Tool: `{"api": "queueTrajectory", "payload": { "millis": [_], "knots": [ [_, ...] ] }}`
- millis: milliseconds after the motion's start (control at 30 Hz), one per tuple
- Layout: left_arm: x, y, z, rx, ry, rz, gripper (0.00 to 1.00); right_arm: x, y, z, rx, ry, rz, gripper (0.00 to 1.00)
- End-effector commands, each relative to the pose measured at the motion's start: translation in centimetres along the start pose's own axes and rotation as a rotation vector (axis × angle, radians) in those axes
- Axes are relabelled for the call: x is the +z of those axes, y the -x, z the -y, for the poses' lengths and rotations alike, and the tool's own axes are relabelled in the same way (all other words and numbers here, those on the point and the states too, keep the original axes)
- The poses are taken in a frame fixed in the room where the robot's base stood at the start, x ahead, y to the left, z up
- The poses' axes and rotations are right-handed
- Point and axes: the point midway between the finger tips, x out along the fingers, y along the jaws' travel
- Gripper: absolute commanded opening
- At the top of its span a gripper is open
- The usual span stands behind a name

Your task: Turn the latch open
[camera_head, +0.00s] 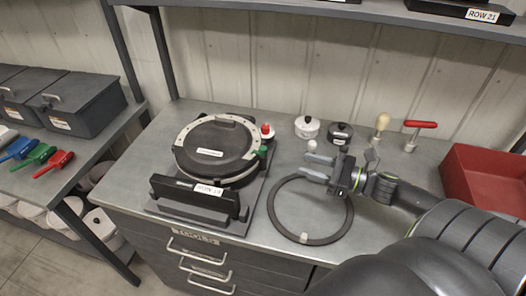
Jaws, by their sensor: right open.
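The seed meter (212,152) stands on the bench, a round black housing with a pale rim and a black lid. A red-and-white knob (266,131) and a green knob (262,151) sit at its right side. I cannot tell which part is the latch. My right gripper (305,166) is open and empty, to the right of the meter. Its two grey fingers point left toward the green knob, with a gap between. They are over the far edge of a dark ring (347,218) on the bench. My left gripper is not in view.
Two small lidded pots (307,127), a cream-handled tool (381,122) and a red-handled tool (420,125) stand along the back. A red bin (485,178) is at the right. A black block labelled ROW 14 (200,194) stands before the meter. A shelf (380,12) hangs above.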

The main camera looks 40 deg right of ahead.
Motion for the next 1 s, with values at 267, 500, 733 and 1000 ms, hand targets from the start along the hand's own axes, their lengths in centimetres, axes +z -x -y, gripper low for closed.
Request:
{"api": "queueTrajectory", "payload": {
  "millis": [267,500,733,1000],
  "knots": [
    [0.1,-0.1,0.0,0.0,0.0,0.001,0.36,0.1,-3.4,0.0,-0.002,-0.001,0.004,0.41],
    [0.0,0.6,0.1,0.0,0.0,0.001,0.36,0.3,-5.9,0.1,-0.005,-0.002,0.005,0.41],
    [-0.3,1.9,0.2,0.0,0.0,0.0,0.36,0.5,-8.6,0.1,-0.005,-0.004,0.005,0.41],
    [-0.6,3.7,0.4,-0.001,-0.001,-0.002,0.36,0.4,-12.2,0.1,-0.006,-0.004,0.003,0.41]
  ]
}}
